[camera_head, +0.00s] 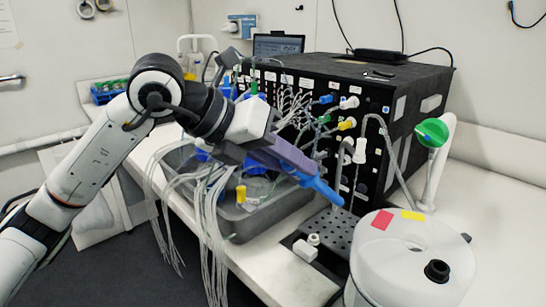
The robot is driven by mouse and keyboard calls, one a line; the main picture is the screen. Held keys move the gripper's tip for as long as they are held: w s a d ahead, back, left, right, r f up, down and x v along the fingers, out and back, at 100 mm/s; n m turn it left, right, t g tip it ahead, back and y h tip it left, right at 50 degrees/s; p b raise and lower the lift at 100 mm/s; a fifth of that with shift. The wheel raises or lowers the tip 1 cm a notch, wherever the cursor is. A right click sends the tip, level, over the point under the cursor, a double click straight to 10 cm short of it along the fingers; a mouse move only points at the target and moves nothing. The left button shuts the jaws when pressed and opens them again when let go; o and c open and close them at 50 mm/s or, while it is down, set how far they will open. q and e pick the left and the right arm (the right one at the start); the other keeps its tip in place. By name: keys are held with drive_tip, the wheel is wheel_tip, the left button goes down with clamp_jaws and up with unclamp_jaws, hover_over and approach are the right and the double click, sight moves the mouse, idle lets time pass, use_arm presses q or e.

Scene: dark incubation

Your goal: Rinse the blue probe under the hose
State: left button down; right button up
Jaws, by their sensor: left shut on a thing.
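My left gripper (268,147) reaches in from the left and is shut on the blue probe (319,187). The probe slants down to the right, with its narrow tip over the dark perforated plate near the bench front. Part of the probe is hidden by the gripper. A clear hose (374,117) arches in front of the black box, and a white fitting (360,152) hangs at its near end. The probe's tip is below and a little left of this fitting, apparently apart from it. No water can be made out. My right gripper is not in view.
A grey tray (246,226) with blue-capped bottles and hanging tubes stands below my left arm. The black box (398,95) with many tubes stands behind. A white round vessel (408,262) is at the front right, near a green-headed white stand (432,134).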

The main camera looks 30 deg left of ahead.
use_arm(q)
drive_tip(key=w+d+p, duration=0.1)
drive_tip(key=w+d, duration=0.1)
drive_tip(key=shift+w+d+r, duration=0.15)
drive_tip(key=shift+w+d, duration=0.15)
drive_tip(key=shift+w, duration=0.1)
drive_tip(key=shift+w+d, duration=0.45)
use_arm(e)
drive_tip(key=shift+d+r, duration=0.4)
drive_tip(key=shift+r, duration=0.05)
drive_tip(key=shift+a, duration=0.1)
